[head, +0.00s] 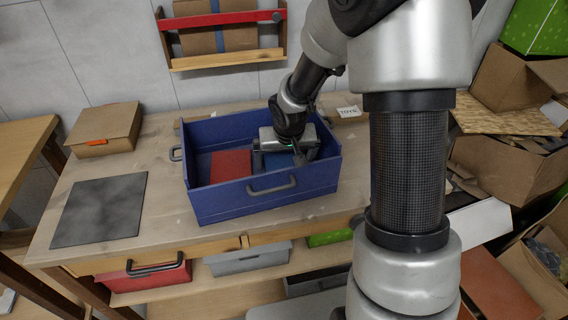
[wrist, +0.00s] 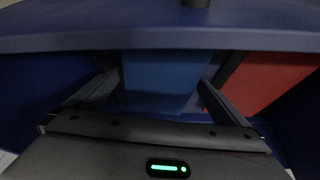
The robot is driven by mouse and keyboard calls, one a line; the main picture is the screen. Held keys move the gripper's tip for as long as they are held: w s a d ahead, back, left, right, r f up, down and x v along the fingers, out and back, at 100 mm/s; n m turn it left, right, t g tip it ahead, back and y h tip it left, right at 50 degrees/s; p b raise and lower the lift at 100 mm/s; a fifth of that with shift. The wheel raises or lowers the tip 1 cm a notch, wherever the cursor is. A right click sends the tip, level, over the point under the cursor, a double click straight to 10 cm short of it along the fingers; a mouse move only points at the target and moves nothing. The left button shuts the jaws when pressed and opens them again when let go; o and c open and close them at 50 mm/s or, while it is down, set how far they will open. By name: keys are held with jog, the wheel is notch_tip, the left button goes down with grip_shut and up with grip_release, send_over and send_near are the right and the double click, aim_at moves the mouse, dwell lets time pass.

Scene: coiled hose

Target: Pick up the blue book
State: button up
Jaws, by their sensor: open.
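The blue book (wrist: 163,85) lies inside the blue crate (head: 262,203). In the head view the book (head: 279,161) is mostly hidden under my gripper (head: 286,164). My gripper reaches down into the right half of the crate. In the wrist view its two fingers are spread apart, one on each side of the blue book. I cannot tell whether they touch it. The gripper is open.
A red book (head: 231,172) lies in the crate, left of my gripper; it shows at the right in the wrist view (wrist: 262,82). Crate walls surround the gripper. A dark flat panel (head: 98,210) and a cardboard box (head: 105,128) are on the bench at left.

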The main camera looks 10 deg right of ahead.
jog(key=c, duration=1.2)
notch_tip(320, 180, up, 11)
jog(key=p, duration=0.4)
notch_tip(320, 180, up, 5)
jog(key=p, duration=0.4)
send_over(285, 161)
jog(key=shift+r, duration=0.1)
jog(key=shift+b, duration=0.3)
